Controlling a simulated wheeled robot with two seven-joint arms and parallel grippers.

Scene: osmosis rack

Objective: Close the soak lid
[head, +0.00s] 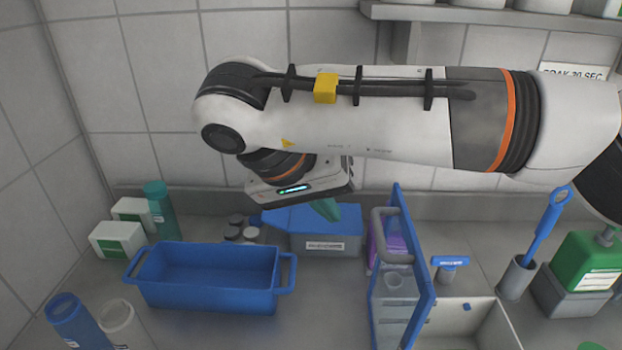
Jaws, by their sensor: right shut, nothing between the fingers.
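The soak lid (420,275) seems to be the blue panel standing upright and open at the left side of a pale open basin (490,318). My right arm reaches across from the right, above the lid. My left gripper is not in view.
A blue tray (205,290) stands at the left. The grey labelled box (330,245) is below my right gripper. A purple container (388,243) is close behind the lid. A blue-handled brush (545,225) and a green bottle (592,262) stand at the right.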

